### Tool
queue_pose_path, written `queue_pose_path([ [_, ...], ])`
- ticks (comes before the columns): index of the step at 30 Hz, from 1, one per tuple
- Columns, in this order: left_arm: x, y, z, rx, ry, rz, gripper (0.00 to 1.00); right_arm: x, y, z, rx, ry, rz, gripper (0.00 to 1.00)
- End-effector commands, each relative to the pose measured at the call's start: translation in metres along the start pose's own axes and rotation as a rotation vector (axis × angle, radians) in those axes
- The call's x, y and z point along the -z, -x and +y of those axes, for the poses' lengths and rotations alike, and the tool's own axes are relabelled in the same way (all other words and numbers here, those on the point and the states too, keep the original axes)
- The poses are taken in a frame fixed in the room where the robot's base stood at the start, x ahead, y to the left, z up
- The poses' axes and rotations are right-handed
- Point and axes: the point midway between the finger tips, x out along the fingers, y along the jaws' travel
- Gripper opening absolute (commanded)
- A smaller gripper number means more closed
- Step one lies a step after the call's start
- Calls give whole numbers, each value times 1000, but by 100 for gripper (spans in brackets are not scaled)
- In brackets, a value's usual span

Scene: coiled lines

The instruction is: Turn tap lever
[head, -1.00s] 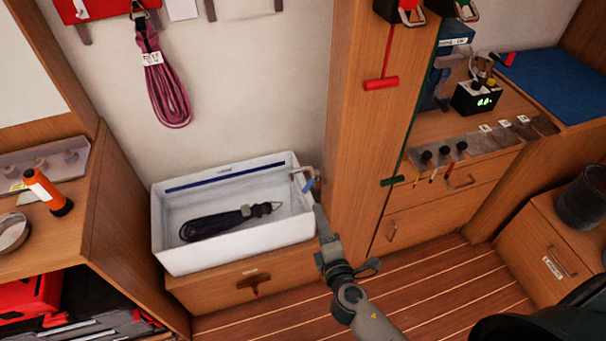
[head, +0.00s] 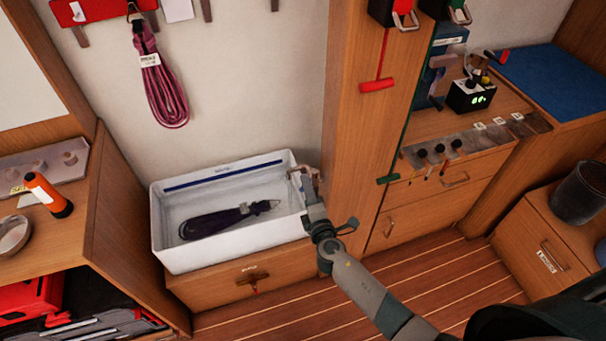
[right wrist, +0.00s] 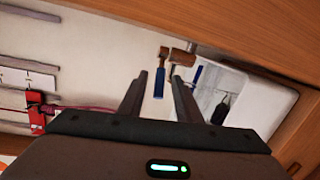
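The tap (head: 298,172) is a bronze-coloured spout at the right rim of the white basin (head: 162,238). In the right wrist view the tap (right wrist: 180,56) shows with its blue lever (right wrist: 159,84) hanging down. My right gripper (head: 312,186) is at the tap's right side in the head view and hides the lever there. In the right wrist view, the right gripper (right wrist: 159,76) is open, and the lever appears between its two fingers. I cannot tell whether they touch it. My left gripper is not in view.
A dark coiled line (head: 215,222) with a metal clip lies in the basin. A wooden post (head: 350,130) stands close right of the tap. A pink coil (head: 162,85) hangs on the wall. A red T-handle (head: 379,86) hangs on the post.

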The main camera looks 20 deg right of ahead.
Motion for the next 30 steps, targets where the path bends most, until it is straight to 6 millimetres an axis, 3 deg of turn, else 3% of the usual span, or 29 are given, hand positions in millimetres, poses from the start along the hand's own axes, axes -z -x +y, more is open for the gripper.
queue_pose_path([
  [3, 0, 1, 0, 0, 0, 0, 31, 0, -22, 1, -1, 1, -1, 31],
  [9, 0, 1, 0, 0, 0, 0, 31, 1, -47, 0, -1, 1, 1, 31],
  [15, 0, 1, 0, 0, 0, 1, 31, 1, -57, 0, 0, 0, 1, 31],
  [24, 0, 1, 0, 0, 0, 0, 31, 1, -58, 0, 0, -1, 1, 31],
  [28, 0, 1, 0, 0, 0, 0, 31, 0, -58, 0, 0, 0, 1, 2],
  [30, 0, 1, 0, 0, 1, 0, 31, 0, -58, 0, 0, 0, 1, 0],
])
